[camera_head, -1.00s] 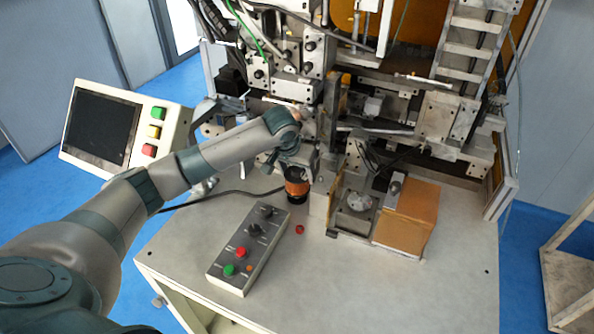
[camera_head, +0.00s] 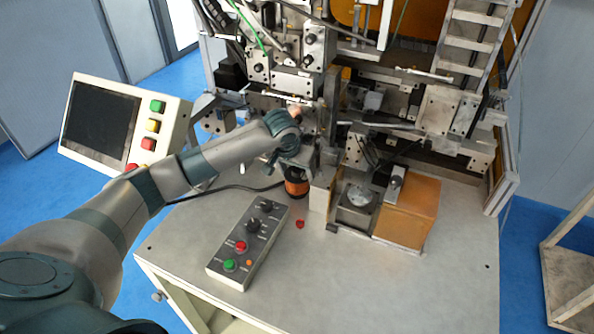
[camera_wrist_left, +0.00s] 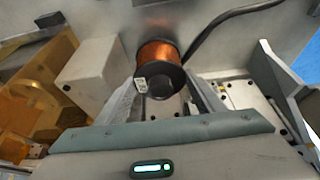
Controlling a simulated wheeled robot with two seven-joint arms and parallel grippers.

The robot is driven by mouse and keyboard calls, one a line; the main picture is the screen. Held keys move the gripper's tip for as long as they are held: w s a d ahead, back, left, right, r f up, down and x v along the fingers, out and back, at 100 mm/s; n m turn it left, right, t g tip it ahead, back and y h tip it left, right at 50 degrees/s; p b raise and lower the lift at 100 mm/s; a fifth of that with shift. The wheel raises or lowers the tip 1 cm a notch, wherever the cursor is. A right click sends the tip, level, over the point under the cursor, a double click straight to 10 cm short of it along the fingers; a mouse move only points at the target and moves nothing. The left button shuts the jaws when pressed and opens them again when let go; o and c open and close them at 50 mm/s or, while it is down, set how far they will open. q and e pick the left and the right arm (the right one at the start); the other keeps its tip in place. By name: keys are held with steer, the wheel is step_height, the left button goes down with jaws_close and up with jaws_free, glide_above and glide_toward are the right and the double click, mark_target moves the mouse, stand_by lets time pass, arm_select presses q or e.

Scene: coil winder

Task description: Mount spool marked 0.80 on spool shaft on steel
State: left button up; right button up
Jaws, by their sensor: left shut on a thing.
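The copper-wound spool (camera_head: 297,188) with black flanges is upright at the table, just below my left gripper (camera_head: 298,168), in the head view. In the left wrist view the spool (camera_wrist_left: 160,55) sits between the two fingers of my left gripper (camera_wrist_left: 163,95), which is shut on it. A small white label shows on its near flange, but its marking is too small to read. I cannot make out the spool shaft in either view. My right gripper is not in view.
A pale block (camera_head: 318,193) stands close right of the spool, beside a fixture (camera_head: 358,197) and an orange-brown box (camera_head: 412,215). The winder (camera_head: 300,80) rises behind. The front right table is clear.

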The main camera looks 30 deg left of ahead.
arm_select(q)
steer(key=shift+f, duration=0.55)
steer(key=o, duration=1.6)
steer(key=shift+o, duration=0.2)
steer(key=shift+a+f, duration=0.1)
steer(key=shift+f, duration=0.1)
steer(key=shift+s, duration=0.1)
steer(key=shift+d+r, duration=0.2)
steer(key=shift+r, duration=0.35)
steer(key=v, duration=1.6)
steer(key=shift+s+a+r+p, duration=0.2)
steer(key=shift+a+r+p, duration=0.05)
steer(key=shift+a+p, duration=0.15)
